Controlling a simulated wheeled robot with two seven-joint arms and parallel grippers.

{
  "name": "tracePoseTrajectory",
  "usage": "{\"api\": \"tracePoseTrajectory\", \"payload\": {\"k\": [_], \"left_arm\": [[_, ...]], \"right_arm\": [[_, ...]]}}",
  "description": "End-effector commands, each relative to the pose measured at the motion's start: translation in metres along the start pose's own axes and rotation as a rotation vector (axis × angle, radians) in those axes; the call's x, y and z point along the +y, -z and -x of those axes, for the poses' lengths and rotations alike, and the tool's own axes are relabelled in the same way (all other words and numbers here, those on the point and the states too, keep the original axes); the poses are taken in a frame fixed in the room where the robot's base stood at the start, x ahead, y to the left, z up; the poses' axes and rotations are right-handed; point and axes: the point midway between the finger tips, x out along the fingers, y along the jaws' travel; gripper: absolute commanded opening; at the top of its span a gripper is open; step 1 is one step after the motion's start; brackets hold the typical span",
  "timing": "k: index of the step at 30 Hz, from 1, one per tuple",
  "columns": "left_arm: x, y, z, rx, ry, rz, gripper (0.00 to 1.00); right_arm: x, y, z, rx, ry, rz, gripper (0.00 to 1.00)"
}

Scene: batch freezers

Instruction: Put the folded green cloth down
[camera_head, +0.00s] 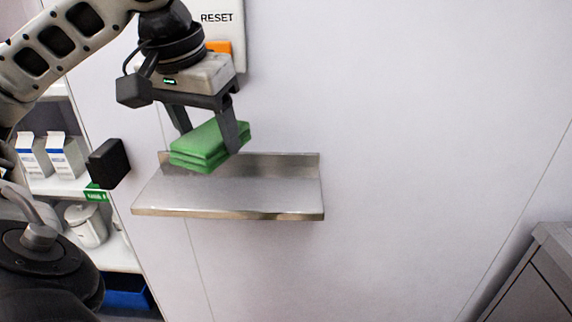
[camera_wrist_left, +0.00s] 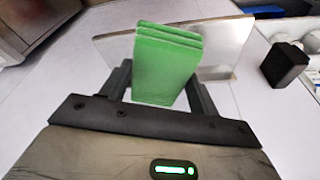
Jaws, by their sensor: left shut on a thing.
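The folded green cloth (camera_head: 207,147) is a thick stack of several layers. My left gripper (camera_head: 208,136) is shut on it, one finger on each side, and holds it in front of the wall by a metal shelf (camera_head: 240,201). In the head view the cloth overlaps the shelf's back left part and seems to be above it; the exact gap cannot be told. In the left wrist view the cloth (camera_wrist_left: 165,68) sits between the fingers with the shelf (camera_wrist_left: 228,50) behind it. My right gripper is not in view.
The metal shelf's top is bare where it shows. A RESET panel (camera_head: 232,55) with an orange strip is on the wall behind my left wrist. A black box (camera_head: 108,163) is left of the shelf. Racks with white cartons (camera_head: 66,157) and a white canister (camera_head: 86,226) stand further left.

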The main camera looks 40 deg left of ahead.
Motion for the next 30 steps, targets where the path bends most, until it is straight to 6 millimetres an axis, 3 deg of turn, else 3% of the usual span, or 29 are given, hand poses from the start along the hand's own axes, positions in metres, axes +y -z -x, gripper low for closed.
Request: {"api": "tracePoseTrajectory", "payload": {"k": [1,8,13,23,30], "left_arm": [[0.01,0.01,0.004,-0.009,-0.01,-0.009,0.36],[0.036,0.039,-0.03,-0.002,-0.013,-0.005,0.36],[0.05,0.05,-0.071,-0.003,-0.006,-0.001,0.36],[0.063,0.061,-0.103,-0.002,-0.004,-0.002,0.36],[0.062,0.054,-0.132,-0.001,0.0,-0.001,0.36]], "right_arm": [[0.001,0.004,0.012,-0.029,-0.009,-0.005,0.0],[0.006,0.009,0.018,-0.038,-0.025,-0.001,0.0],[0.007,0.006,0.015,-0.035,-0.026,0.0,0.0],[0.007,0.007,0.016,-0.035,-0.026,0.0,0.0],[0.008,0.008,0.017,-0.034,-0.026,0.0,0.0]]}}
